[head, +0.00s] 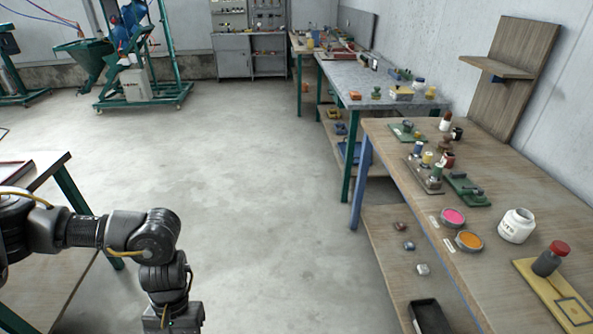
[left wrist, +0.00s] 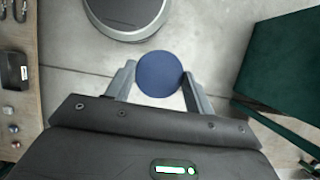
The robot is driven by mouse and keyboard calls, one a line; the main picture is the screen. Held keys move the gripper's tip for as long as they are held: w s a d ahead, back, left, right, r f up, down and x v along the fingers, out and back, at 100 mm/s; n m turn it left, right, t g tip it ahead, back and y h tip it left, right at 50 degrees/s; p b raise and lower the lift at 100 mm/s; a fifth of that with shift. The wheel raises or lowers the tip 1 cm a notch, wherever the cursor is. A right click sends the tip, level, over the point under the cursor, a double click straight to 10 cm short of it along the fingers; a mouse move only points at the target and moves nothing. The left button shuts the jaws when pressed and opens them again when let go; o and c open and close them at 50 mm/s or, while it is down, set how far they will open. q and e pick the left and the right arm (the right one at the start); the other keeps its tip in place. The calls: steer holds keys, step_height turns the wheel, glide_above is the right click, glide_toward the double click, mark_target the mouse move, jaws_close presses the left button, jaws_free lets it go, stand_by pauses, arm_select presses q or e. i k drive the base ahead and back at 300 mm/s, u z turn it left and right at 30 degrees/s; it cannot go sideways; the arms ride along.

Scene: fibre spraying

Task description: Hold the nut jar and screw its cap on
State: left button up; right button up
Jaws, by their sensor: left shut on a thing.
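My left gripper (left wrist: 158,80) shows in the left wrist view. Its two fingers are shut on a round, flat, dark blue thing (left wrist: 160,73) that looks like a cap. What is under this disc is hidden. A white jar (head: 516,226) with dark lettering stands upright on the right-hand workbench in the head view, with no cap on its top. It looks like the nut jar, though the lettering is too small to read surely. My left arm reaches down at the lower left of the head view, where its gripper is cut off. My right gripper is not in view.
The wooden workbench (head: 545,200) holds a pink tin (head: 453,217), an orange tin (head: 469,240), a red-capped bottle (head: 551,258) on a yellow board and several small fixtures. A lower shelf holds a black bin (head: 430,316). The floor between the benches is clear.

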mark_target(516, 225)
steer(key=i, duration=3.65)
steer(key=z, duration=4.1)
